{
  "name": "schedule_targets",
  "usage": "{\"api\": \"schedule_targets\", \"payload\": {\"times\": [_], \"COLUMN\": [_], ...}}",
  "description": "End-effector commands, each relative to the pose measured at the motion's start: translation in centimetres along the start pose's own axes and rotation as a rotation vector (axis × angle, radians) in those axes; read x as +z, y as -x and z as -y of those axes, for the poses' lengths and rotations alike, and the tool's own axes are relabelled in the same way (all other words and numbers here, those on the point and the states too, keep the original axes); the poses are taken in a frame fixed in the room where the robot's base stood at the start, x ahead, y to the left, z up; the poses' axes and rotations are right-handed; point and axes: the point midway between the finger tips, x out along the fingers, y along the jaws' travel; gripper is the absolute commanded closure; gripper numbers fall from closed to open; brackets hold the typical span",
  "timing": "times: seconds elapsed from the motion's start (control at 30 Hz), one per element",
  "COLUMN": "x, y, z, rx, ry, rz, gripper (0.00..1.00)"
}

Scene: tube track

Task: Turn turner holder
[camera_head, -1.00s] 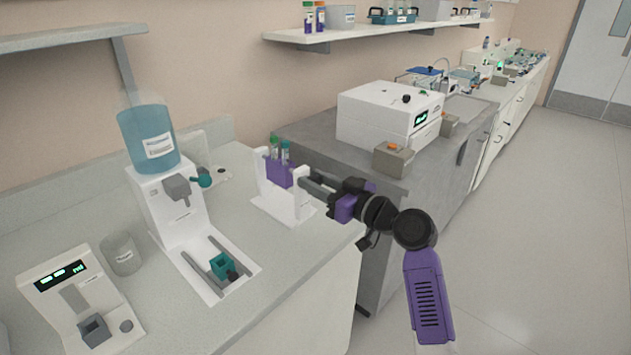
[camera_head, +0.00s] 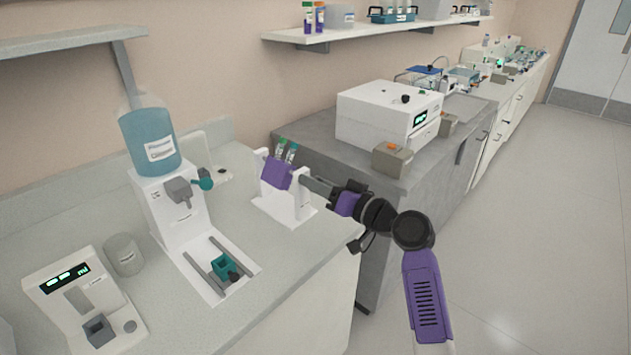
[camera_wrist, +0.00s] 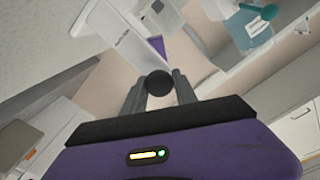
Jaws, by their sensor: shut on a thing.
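The purple turner holder (camera_head: 276,174) sits between the uprights of a white stand (camera_head: 303,200) on the counter. It is tilted, and its two tubes (camera_head: 286,152) with green caps lean to the right. My gripper (camera_head: 312,184) reaches in from the right at the stand's right upright. In the wrist view my gripper (camera_wrist: 159,92) has its grey fingers shut on a round black knob (camera_wrist: 159,84), the end of the turner holder. A bit of the purple holder (camera_wrist: 157,45) shows beyond it. The knob is hidden by the fingers in the head view.
A dispenser with a blue bottle (camera_head: 152,150) stands left of the stand, with a teal holder (camera_head: 222,267) on its rails. A grey cup (camera_head: 124,254) and a display device (camera_head: 83,300) are further left. A white machine (camera_head: 385,115) stands on the grey counter behind my arm.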

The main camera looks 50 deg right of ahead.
Motion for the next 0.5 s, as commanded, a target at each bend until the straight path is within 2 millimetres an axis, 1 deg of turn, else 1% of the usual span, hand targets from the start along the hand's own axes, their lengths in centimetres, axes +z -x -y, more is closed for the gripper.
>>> {"api": "schedule_targets", "payload": {"times": [0.5], "x": [-0.09], "y": [0.06], "z": [-0.11], "rx": [0.002], "ry": [-0.258], "rz": [0.000], "gripper": [1.00]}}
